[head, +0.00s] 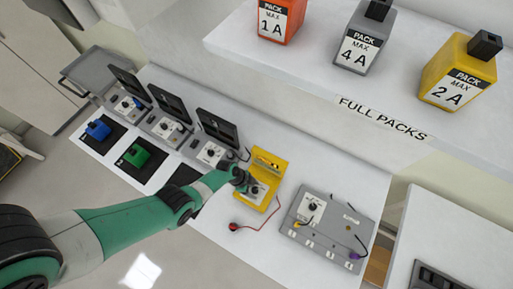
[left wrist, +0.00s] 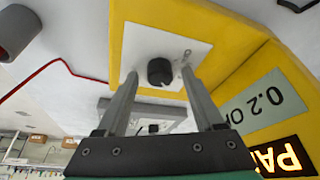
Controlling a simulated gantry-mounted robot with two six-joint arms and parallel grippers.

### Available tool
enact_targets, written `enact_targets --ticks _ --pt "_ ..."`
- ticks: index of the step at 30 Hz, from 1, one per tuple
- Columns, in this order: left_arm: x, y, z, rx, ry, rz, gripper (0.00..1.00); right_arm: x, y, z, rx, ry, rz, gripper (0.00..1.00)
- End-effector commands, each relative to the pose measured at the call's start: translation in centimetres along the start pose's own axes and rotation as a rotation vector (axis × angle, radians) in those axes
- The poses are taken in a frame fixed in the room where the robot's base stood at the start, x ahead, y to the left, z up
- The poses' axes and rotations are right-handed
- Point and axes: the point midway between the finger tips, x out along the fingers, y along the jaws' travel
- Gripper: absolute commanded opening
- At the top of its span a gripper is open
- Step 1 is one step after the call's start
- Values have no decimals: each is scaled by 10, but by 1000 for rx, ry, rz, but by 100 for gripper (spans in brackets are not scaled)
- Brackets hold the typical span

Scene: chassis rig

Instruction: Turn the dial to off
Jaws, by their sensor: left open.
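A yellow meter (head: 272,163) stands on the white bench. Its black dial (left wrist: 160,71) sits on a white plate and also shows in the head view (head: 255,190). My left gripper (head: 246,184) is at the meter's dial face. In the left wrist view its two fingers (left wrist: 160,80) are apart, one on each side of the dial, with gaps visible. The dial's pointer direction is too small to read. The meter has a display (left wrist: 264,104) with "0.2" partly seen and a lit amber panel (left wrist: 285,160). My right gripper is out of view.
A grey panel (head: 335,235) with its own dial and leads lies to the right. Several grey docks with dials stand left, with blue (head: 98,130) and green (head: 139,153) packs before them. A red lead (head: 262,226) runs from the meter. A shelf (head: 330,82) holds full packs.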

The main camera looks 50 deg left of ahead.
Motion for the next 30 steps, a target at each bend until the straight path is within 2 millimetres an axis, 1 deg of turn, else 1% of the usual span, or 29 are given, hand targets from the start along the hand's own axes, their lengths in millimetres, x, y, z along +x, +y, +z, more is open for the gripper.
enact_targets --ticks 5,9,11,12,14,15,16,17,25,30 --pt "-1 0 0 0 0 0 69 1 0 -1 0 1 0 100" --pt "-1 0 -1 0 0 0 44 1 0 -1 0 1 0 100" --pt "-1 0 0 0 0 0 33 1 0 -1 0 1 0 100" --pt "-1 0 0 0 0 0 26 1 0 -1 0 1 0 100" --pt "-1 0 0 0 0 0 15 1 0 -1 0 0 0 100" --pt "-1 0 0 0 0 0 8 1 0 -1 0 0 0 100" --pt "-1 0 0 0 0 0 3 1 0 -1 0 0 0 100" --pt "-1 0 0 1 0 0 0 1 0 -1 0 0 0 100" --pt "-1 0 -1 -8 0 -3 0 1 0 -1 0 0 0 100" --pt "-1 1 -1 -47 -1 -20 0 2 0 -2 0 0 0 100"
